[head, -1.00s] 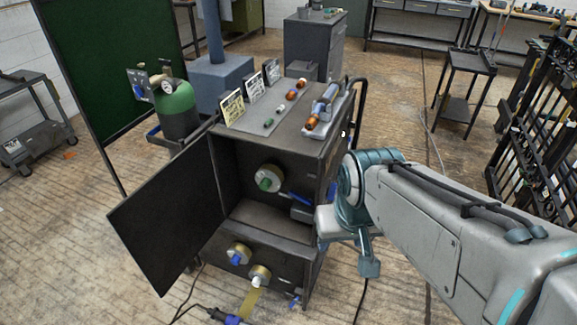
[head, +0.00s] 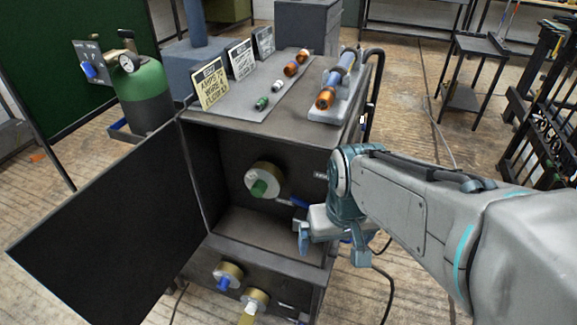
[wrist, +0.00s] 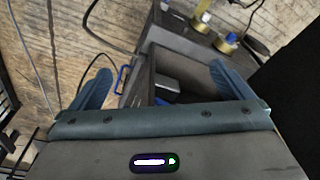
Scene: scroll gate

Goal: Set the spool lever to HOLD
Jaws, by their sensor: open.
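The open-fronted dark welding cabinet (head: 262,223) stands ahead of me with its black door swung out to the left. Inside is a spool hub with a green centre (head: 259,188). A blue lever-like part (head: 299,202) sticks out to its right, partly behind my arm; I cannot read any HOLD marking or tell its setting. My gripper (head: 332,250) is open and empty in front of the cabinet's right side, apart from the blue part. In the wrist view, my fingers (wrist: 160,75) frame the cabinet opening, with a bit of blue (wrist: 163,101) low between them.
On the cabinet top are sign cards (head: 211,84), small coloured parts and a torch-like tool (head: 337,78) on a grey stand. The open door (head: 95,215) blocks the left. A green gas cylinder (head: 140,95) stands behind it. Cables lie on the floor at right.

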